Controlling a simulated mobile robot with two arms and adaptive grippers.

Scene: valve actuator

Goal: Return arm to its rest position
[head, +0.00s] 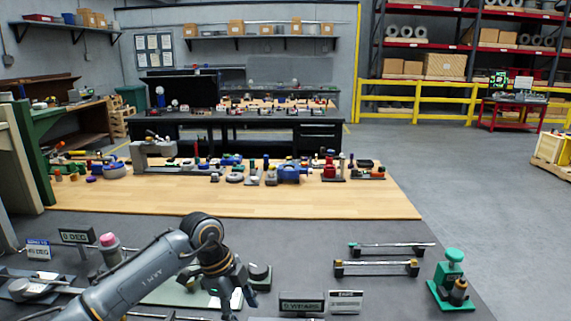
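My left arm comes in from the lower left, bends at a dark joint and points down to the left gripper (232,291) over the dark front bench (390,292). The gripper is low over a pale green plate, close beside a small green piece with a dark round top (259,274). The fingers are small and dark, and I cannot tell whether they are apart or hold anything. My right arm and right gripper do not show.
A green press-like fixture (451,282) stands at right. Two rail fixtures (376,268) lie left of it. Label signs (302,303) stand at the front edge. A pink-topped cylinder (108,247) is left of the arm. Behind, a wooden worktop (330,200) carries several valve parts.

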